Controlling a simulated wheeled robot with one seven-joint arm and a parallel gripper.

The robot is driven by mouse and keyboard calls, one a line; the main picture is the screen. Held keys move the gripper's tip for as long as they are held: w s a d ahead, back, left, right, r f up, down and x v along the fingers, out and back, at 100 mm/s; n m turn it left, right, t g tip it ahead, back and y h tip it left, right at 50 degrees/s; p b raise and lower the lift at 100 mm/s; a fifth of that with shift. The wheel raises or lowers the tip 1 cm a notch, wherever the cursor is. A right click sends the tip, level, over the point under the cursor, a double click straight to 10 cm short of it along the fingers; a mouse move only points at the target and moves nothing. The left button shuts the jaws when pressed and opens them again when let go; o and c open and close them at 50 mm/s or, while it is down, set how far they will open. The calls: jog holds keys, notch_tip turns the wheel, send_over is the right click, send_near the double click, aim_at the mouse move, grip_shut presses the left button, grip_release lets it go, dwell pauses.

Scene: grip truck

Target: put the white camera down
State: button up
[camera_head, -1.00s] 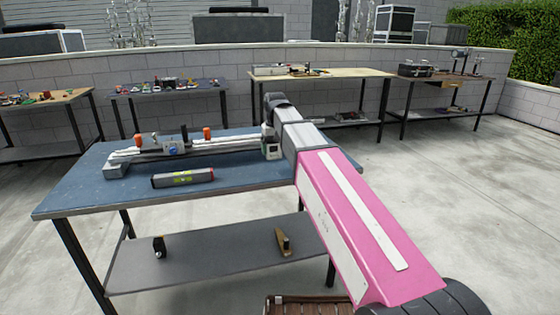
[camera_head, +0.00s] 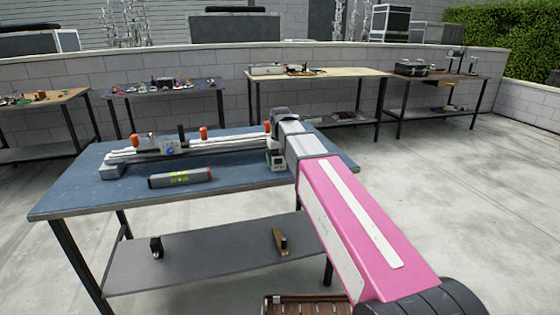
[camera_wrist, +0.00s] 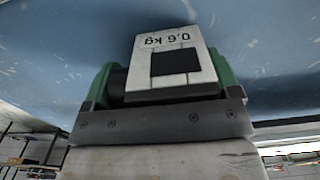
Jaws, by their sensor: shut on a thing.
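The white camera (camera_wrist: 172,62) is upside down in the wrist view, a white block with a dark square and a "0,6 kg" label. Green parts flank it on both sides. My gripper (camera_wrist: 165,88) is shut on it. The blue tabletop fills the background of the wrist view. I cannot tell whether the camera touches it.
A long rail device (camera_head: 190,148) with orange knobs lies along the table's back, close to my gripper. The table's front middle is clear. Several other tables stand along the wall.

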jog(key=o, duration=0.8)
jog(key=shift+f, duration=0.1)
notch_tip(320, 180, up, 12)
jog(key=shift+r, duration=0.15)
